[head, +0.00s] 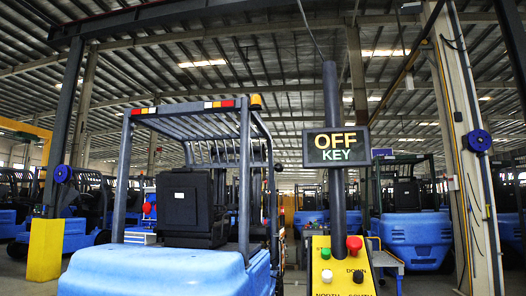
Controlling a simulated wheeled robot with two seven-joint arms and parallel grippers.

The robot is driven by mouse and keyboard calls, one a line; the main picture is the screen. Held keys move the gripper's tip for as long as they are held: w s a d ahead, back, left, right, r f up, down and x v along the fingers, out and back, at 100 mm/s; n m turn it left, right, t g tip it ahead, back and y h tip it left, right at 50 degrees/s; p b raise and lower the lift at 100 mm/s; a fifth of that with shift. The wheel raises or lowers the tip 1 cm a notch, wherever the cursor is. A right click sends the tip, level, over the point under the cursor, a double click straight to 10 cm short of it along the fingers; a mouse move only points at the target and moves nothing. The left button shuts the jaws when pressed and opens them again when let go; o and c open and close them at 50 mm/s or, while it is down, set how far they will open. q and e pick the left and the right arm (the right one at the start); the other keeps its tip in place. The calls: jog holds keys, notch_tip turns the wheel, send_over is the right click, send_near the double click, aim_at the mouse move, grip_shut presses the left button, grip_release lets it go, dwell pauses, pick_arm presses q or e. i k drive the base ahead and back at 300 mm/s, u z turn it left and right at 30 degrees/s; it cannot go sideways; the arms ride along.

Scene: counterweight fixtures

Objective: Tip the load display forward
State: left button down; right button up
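The load display (336,159) is a dark-framed rectangular screen right of centre in the head view. It shows "OFF" in large yellow letters and "KEY" in pale green below. It sits in front of a dark upright post (331,95) that shows above and below it. Its face looks toward me and seems close to upright; its exact tilt and its mount behind are hidden. Neither of my grippers is in view.
Below the display stands a yellow control panel (323,269) with a green button (325,253), a red knob (354,244) and a black button (358,276). A blue forklift (165,272) stands to the left. A yellow block (45,250) is at far left.

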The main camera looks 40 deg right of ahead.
aim_at(343, 147)
jog(key=i, duration=2.55)
jog(key=z, duration=3.65)
